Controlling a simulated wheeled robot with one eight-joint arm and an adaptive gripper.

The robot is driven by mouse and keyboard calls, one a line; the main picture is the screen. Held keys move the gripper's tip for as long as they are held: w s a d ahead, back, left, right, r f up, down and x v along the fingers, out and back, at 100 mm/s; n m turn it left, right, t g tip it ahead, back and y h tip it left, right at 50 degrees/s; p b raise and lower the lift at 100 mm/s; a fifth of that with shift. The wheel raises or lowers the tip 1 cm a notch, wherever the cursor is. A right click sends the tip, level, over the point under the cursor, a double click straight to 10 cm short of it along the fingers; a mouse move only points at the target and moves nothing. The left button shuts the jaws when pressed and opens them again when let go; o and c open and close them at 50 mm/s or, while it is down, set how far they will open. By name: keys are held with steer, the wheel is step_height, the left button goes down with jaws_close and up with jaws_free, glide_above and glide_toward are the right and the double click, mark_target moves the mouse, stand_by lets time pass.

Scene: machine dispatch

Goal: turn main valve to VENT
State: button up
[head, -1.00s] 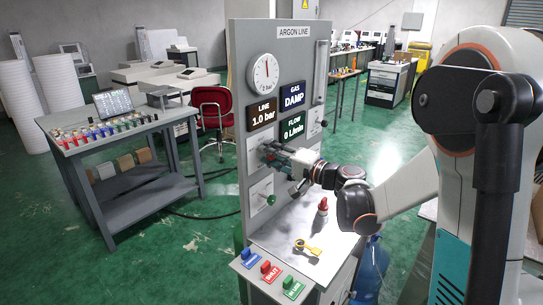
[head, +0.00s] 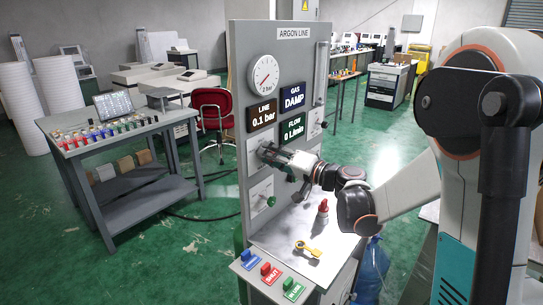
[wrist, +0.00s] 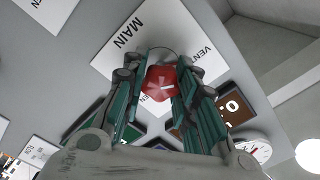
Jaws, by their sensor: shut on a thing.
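The main valve has a red knob (wrist: 161,82) on a white plate lettered MAIN and VENT (wrist: 128,50) in the wrist view. My gripper (wrist: 160,92) has its two teal-sided fingers on either side of this knob, shut on it. In the head view my gripper (head: 268,153) reaches the upper left valve plate on the ARGON LINE panel (head: 294,33) and hides the knob. The knob's exact pointing is hard to tell. The gauge (head: 264,73) needle points low left. The LINE display (head: 261,115) reads 0.1 bar.
The GAS display (head: 293,96) reads DAMP and the FLOW display (head: 293,128) 0 L/min. A green knob (head: 271,201) is below my gripper. A red-capped bottle (head: 323,212) and yellow tag (head: 308,248) lie on the shelf, with blue, red and green labelled blocks (head: 270,272) in front.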

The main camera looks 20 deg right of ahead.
steer(key=o, duration=1.1)
steer(key=v, duration=1.2)
